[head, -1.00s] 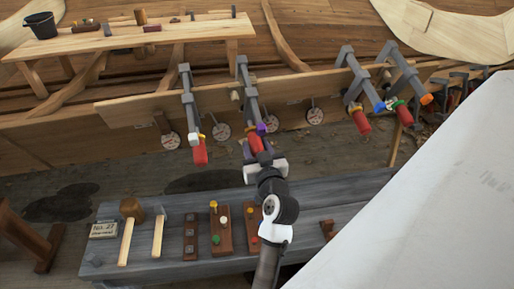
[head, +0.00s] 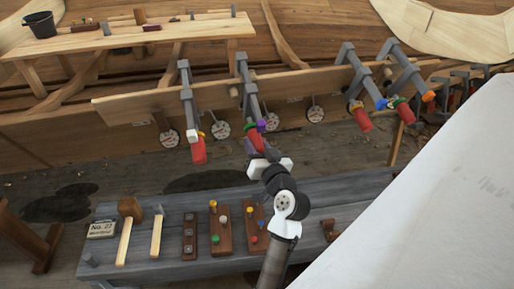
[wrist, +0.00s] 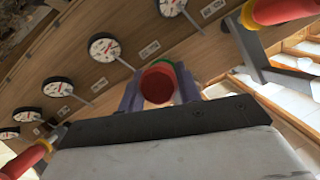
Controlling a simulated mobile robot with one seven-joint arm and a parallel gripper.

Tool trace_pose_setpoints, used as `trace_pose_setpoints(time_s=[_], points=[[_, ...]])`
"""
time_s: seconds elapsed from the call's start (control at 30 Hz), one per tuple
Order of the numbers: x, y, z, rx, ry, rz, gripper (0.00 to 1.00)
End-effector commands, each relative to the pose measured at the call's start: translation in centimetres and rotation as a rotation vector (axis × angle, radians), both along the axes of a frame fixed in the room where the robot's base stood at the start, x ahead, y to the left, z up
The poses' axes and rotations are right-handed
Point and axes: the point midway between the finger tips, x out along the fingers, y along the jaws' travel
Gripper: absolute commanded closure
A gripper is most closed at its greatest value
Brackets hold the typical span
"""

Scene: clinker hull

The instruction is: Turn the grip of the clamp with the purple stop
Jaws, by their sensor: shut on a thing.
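The clamp (head: 246,84) with the purple stop (head: 261,125) is the second from the left along the plank in the head view. Its red grip (head: 256,141) points down toward me. My gripper (head: 254,147) is shut on this grip from below. In the wrist view the round end of the red grip (wrist: 157,85) sits between my two grey fingers (wrist: 158,92), with a green ring behind it. The purple stop cannot be made out in the wrist view.
A white-stopped clamp (head: 187,95) hangs close on the left; blue- and orange-stopped clamps (head: 361,75) hang right. Round dials (head: 221,130) line the plank. A grey bench (head: 180,222) with mallets and peg blocks lies below. A large pale panel (head: 430,200) fills the right.

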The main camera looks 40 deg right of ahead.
Motion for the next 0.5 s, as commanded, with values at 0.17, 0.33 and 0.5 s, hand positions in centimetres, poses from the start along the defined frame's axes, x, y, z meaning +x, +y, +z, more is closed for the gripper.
trace_pose_setpoints(time_s=[0.17,0.33,0.5], points=[[-0.02,-0.06,-0.06,0.08,-0.04,0.034,0.89],[-0.03,-0.06,-0.05,0.13,-0.062,0.057,0.89],[-0.04,-0.06,-0.01,0.152,-0.073,0.066,0.89]])
